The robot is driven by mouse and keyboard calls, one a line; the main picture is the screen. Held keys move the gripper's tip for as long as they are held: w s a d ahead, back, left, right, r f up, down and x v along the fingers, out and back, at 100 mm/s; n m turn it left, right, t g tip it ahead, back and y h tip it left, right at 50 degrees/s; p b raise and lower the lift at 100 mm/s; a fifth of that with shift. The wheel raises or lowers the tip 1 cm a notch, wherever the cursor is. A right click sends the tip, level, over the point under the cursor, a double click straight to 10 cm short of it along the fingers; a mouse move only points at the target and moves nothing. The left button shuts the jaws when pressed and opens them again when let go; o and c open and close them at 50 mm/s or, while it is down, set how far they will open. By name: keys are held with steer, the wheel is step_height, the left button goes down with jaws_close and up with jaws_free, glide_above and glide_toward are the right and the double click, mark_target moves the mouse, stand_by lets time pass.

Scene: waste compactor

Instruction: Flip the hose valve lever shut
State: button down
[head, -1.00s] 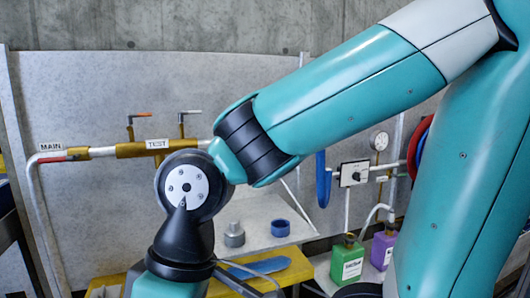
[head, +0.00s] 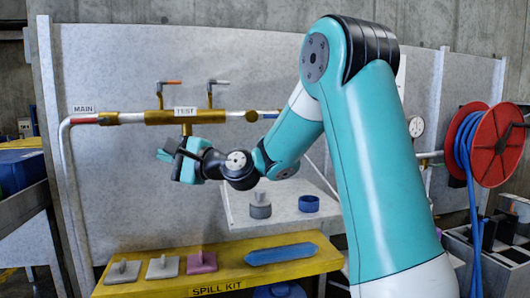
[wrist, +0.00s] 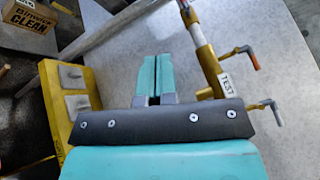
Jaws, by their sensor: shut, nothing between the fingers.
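My gripper (head: 166,156) is left of centre, just below the brass TEST manifold. In the wrist view its two teal fingers (wrist: 150,75) are together, with nothing between them. Two levers stand above the manifold: an orange-tipped one (head: 170,83) and a grey-tipped one (head: 218,82). Both also show in the wrist view, the orange-tipped lever (wrist: 276,112) and the grey-tipped lever (wrist: 246,55), to the right of the fingers and apart from them. No lever is labelled as the hose valve. The pipe run left of the reel is partly hidden by my arm.
A red hose reel (head: 496,145) with blue hose stands at right, beside a pressure gauge (head: 416,127). Below is a yellow spill kit bench (head: 150,286) with several items. A shelf (head: 245,219) carries a grey fitting and a blue ring. Bare panel lies left of my gripper.

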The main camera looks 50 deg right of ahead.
mark_target(276, 116)
steer(key=s+d+f+m+t+h+b, duration=0.1)
steer(key=d+f+m+t+h+b, duration=0.1)
steer(key=d+m+h, duration=0.8)
steer(key=s+d+f+m+t+h+b, duration=0.1)
steer(key=s+d+f+m+h+b, duration=0.1)
steer(key=d+m+h, duration=0.9)
steer(key=d+f+m+b, duration=0.1)
steer(key=d+m, duration=0.3)
steer(key=d, duration=0.6)
steer(key=shift+d+f+m+t+b, duration=0.2)
steer(key=shift+f+m+t+b, duration=0.15)
steer(key=shift+m+t, duration=0.05)
steer(key=s+a+r+p+x, duration=0.1)
steer(key=r+p+x, duration=0.1)
steer(key=p+x, duration=1)
steer(key=shift+d+r+p, duration=0.15)
steer(key=shift+r+p, duration=0.3)
steer(key=shift+p, duration=2.5)
steer(key=shift+w, duration=0.1)
